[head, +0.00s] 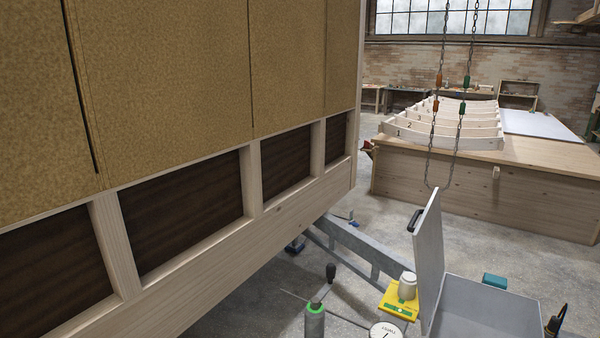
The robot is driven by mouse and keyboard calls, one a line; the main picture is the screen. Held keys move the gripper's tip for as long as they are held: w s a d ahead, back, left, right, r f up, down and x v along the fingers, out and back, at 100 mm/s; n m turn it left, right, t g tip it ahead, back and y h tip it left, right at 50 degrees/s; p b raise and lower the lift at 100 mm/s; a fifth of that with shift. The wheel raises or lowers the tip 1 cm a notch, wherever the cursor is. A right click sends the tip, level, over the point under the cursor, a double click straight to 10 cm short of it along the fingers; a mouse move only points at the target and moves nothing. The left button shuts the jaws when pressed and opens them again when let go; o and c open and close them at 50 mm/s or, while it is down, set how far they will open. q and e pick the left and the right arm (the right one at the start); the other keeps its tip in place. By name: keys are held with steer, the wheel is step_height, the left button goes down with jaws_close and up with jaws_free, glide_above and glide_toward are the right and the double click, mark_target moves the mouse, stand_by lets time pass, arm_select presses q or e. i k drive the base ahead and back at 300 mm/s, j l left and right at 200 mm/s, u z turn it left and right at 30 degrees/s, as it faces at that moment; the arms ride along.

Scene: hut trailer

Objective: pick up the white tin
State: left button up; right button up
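The white tin (407,285) is a small, pale cylinder with a lighter lid. It stands upright on a yellow scale (398,304) with a green display, at the lower right of the head view. The open lid of a grey box stands close to its right. I cannot make out either of my grippers in this view, and nothing is seen touching the tin.
The grey open box (490,308) with its raised lid (429,262) is right of the scale. A round dial gauge (385,331) and a green-topped grey cylinder (315,318) are in front. The hut wall (230,265) fills the left. Chains (432,130) hang behind.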

mark_target(408, 283)
steer(key=j+z, duration=0.15)
steer(key=z, duration=0.6)
